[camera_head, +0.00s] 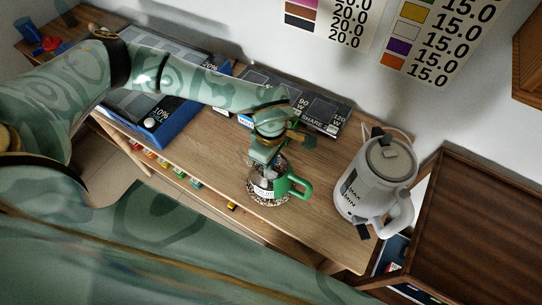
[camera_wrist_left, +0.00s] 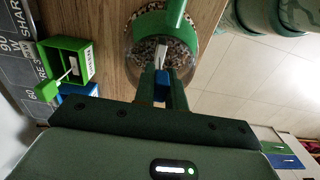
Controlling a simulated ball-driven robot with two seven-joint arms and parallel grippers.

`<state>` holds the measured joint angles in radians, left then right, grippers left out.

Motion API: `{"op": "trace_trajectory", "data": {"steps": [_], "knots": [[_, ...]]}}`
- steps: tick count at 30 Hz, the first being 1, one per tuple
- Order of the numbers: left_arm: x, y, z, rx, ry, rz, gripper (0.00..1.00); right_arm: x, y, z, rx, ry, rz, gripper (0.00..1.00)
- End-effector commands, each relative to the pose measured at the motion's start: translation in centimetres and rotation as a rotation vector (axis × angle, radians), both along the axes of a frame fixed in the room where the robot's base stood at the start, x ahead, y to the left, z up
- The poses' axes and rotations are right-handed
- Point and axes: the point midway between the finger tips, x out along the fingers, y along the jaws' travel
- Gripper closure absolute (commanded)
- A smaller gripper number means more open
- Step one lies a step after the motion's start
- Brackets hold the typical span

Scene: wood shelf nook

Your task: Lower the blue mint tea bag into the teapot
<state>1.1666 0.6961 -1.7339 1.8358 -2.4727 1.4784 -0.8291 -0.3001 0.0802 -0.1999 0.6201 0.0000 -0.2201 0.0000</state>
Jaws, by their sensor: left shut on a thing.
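The glass teapot (camera_head: 268,193) with a green handle (camera_head: 296,186) stands near the front edge of the wooden counter. My left gripper (camera_head: 268,155) is directly above it, pointing down. In the left wrist view my left gripper (camera_wrist_left: 162,92) is shut on a small blue piece, the blue mint tea bag (camera_wrist_left: 161,77). A pale strip of it reaches over the teapot (camera_wrist_left: 178,52), whose speckled inside shows. I cannot tell how far the bag is inside the rim. My right gripper is not in view.
A white kettle (camera_head: 375,185) stands right of the teapot. Dark labelled panels (camera_head: 318,108) and a blue tray (camera_head: 160,122) lie along the wall side. A green box (camera_wrist_left: 66,62) with a tag sits beside the teapot. A dark wooden cabinet (camera_head: 480,225) is at the right.

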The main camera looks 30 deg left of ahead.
Motion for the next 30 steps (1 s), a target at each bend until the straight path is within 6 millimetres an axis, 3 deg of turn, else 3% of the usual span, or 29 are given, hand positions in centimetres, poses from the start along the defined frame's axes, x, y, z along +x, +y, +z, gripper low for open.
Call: {"op": "trace_trajectory", "data": {"steps": [24, 25, 27, 30], "knots": [[-0.02, -0.01, -0.94, 0.000, 0.000, 0.000, 1.00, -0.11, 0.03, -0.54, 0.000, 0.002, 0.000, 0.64], [-0.02, -0.01, -0.94, 0.000, 0.000, 0.000, 0.85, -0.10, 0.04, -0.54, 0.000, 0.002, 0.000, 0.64], [-0.02, -0.01, -0.94, 0.000, 0.000, 0.000, 0.65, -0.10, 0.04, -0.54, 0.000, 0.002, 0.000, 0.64], [-0.02, -0.01, -0.94, 0.000, 0.000, 0.000, 0.62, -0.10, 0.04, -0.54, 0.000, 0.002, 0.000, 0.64]]}}
